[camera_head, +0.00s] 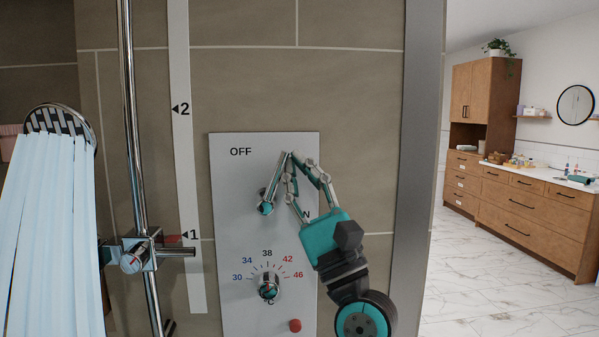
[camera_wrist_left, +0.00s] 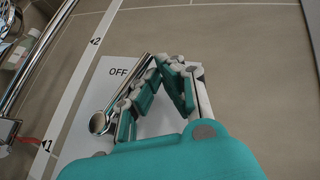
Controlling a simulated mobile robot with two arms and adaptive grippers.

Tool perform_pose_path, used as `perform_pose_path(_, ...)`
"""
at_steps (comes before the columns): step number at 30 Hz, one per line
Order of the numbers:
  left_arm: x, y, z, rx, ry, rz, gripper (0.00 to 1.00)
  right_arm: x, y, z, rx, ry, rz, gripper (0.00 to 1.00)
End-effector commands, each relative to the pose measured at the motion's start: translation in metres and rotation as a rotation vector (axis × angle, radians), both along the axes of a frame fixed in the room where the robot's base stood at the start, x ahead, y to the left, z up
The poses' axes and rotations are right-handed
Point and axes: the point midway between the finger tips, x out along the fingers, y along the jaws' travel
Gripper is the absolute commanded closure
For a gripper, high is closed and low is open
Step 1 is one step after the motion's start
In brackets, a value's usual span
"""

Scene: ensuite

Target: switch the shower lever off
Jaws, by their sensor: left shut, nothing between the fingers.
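The shower lever (camera_head: 272,188) is a chrome handle on the white control panel (camera_head: 228,180). It points up and slightly right from its round pivot, with its end between the OFF label and the mostly hidden ON label. It also shows in the left wrist view (camera_wrist_left: 122,92). My left gripper (camera_head: 291,156) comes in from the lower right, its fingers shut and empty. Its fingertips are at the lever's upper end, on its right side; I cannot tell whether they touch. The fingers also show in the left wrist view (camera_wrist_left: 166,64). My right gripper is not in view.
Pale blue water (camera_head: 52,230) streams from the shower head (camera_head: 62,122) at the left. A chrome rail (camera_head: 133,120) stands left of the panel. Below the lever are a temperature dial (camera_head: 269,288) and a red button (camera_head: 295,325). A wooden cabinet (camera_head: 520,205) stands far right.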

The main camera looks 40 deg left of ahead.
Motion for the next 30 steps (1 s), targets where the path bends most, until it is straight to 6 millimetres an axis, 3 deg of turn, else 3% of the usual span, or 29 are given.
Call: perform_pose_path(30,-0.0001,-0.0050,-0.0064,0.001,0.003,0.001,1.00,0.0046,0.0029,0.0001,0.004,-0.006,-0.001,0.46)
